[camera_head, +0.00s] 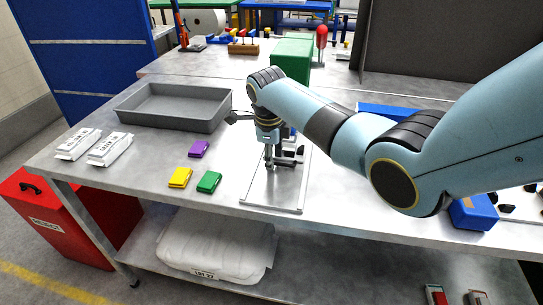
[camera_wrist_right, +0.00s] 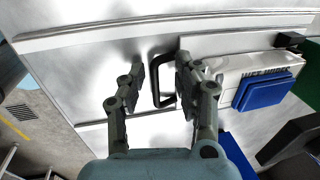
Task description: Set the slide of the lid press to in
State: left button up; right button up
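The lid press has a flat metal base plate (camera_head: 272,195) at the front of the table and a green upper body (camera_head: 291,58) behind my arm. In the right wrist view a white slide (camera_wrist_right: 222,75) carries a blue pad (camera_wrist_right: 268,80) and a black loop handle (camera_wrist_right: 156,82). My right gripper (camera_head: 284,160) points down over the base plate. In the wrist view its fingers (camera_wrist_right: 160,72) are apart, with the handle showing between them. I cannot tell whether either finger touches it. My arm hides much of the press. My left gripper is not in view.
A grey tray (camera_head: 174,106), two white packs (camera_head: 93,146) and purple (camera_head: 199,148), yellow (camera_head: 180,178) and green (camera_head: 209,182) blocks lie left of the press. A blue object (camera_head: 473,212) is at right. A red bin (camera_head: 66,218) stands at the table's left end.

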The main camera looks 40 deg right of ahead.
notch_tip(320, 180, up, 12)
jog(key=s+a, duration=0.1)
jog(key=shift+s+a, duration=0.3)
jog(key=shift+a, duration=0.1)
jog(key=shift+f, duration=0.15)
